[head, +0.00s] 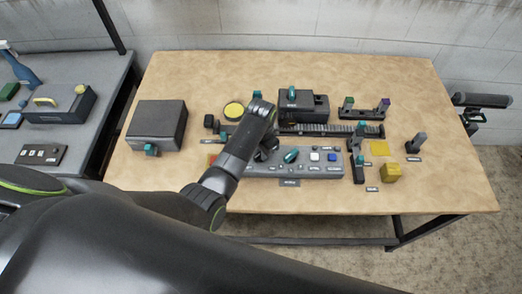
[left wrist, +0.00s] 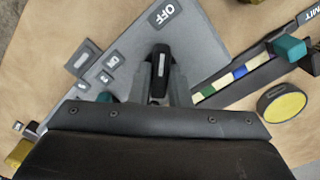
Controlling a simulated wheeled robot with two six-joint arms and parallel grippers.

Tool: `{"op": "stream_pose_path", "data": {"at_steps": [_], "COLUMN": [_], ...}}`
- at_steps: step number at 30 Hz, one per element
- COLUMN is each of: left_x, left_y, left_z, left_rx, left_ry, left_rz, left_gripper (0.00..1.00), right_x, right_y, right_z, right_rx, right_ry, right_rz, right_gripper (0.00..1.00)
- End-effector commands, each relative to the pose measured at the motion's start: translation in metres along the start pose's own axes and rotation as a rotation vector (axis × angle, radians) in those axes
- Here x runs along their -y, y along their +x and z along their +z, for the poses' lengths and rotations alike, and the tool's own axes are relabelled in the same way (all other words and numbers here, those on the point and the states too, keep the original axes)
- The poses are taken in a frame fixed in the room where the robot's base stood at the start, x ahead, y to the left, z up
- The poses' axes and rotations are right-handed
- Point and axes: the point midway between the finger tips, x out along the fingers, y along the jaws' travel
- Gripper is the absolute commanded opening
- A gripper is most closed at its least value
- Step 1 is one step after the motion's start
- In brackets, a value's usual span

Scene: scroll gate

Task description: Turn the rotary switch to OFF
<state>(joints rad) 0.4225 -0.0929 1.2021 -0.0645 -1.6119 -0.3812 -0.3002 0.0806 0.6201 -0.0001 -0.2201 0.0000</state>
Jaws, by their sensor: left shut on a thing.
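The grey control panel (head: 325,170) lies near the middle of the wooden table. It carries a teal lever (head: 291,155), a white button (head: 314,156) and a blue button (head: 331,157). In the left wrist view, the black rotary switch (left wrist: 160,72) has a white line along its top, running roughly up and down the picture. The OFF label (left wrist: 163,12) is on the panel just above it. My left gripper (head: 264,150) is over the panel's left part; its fingers (left wrist: 161,88) are shut on the switch from both sides. The switch is hidden by my arm in the head view.
A dark box (head: 157,122) stands left, and a yellow disc (head: 233,110) is behind the panel. A black slotted rail (head: 315,129) and another dark box (head: 303,104) are behind too. A yellow cube (head: 391,172) sits right. The table's front strip is clear.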

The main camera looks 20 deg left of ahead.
Motion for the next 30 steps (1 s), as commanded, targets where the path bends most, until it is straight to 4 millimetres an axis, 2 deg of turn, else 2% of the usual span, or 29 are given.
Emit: {"op": "stream_pose_path", "data": {"at_steps": [11, 12, 16, 25, 30], "left_x": [0.000, 0.000, 0.000, 0.000, 0.003], "left_y": [-0.001, -0.001, -0.001, -0.002, -0.019], "left_z": [-0.001, -0.001, -0.001, -0.001, -0.015], "left_rx": [-0.004, -0.004, -0.003, -0.002, -0.004], "left_ry": [0.006, 0.006, 0.005, 0.004, 0.006], "left_rz": [-0.002, -0.001, -0.001, 0.000, -0.002], "left_gripper": [0.00, 0.22, 0.38, 0.38, 0.38], "right_x": [0.000, 0.000, 0.000, 0.000, 0.000], "right_y": [0.000, 0.000, 0.000, 0.000, 0.000], "right_z": [0.000, 0.000, 0.000, 0.000, -0.002], "right_rx": [0.000, 0.000, 0.000, -0.001, -0.003], "right_ry": [0.000, 0.000, 0.000, 0.000, 0.000], "right_rz": [0.000, 0.000, 0.000, 0.000, -0.001], "right_gripper": [0.00, 0.00, 0.00, 0.00, 0.00]}}
